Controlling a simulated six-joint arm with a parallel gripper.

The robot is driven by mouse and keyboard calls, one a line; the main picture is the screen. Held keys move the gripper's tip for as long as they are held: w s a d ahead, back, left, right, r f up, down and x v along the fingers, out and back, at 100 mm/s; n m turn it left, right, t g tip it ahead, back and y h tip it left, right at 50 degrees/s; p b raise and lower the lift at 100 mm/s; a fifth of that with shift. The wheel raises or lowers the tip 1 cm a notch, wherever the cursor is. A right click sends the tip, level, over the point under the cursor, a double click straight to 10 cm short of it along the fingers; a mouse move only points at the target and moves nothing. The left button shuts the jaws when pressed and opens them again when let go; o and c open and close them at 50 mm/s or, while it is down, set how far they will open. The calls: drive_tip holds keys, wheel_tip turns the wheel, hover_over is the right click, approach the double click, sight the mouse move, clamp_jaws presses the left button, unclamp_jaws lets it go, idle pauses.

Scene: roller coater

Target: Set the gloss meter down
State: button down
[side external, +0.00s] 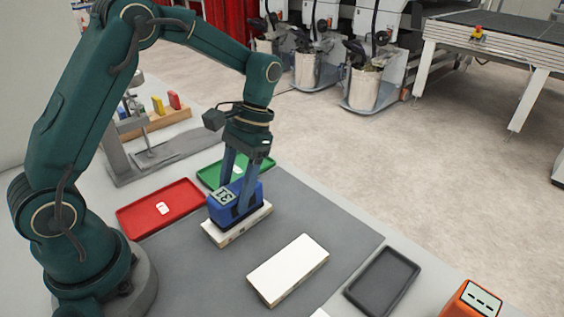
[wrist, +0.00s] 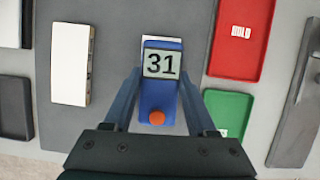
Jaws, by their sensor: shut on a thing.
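The gloss meter (side external: 242,203) is a blue block with a display that reads 31. It also shows in the wrist view (wrist: 158,95), with an orange button near my gripper. My gripper (side external: 238,187) points down and is shut on its sides; its two fingers also show in the wrist view (wrist: 159,95). The meter is upright over a white panel (side external: 238,234) on the grey mat (side external: 190,272). It looks to be on or very close to the panel; I cannot tell whether it touches. The meter hides most of that panel in the wrist view.
A second white panel (side external: 288,269) lies on the mat. A red tray (side external: 160,208) and green tray (side external: 207,175) lie behind. A dark tray (side external: 383,281) and an orange device (side external: 470,301) are at the right. A grey stand (side external: 150,155) is at the back left.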

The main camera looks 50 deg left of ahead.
drive_tip(key=shift+f, duration=0.2)
drive_tip(key=shift+c, duration=1)
unclamp_jaws()
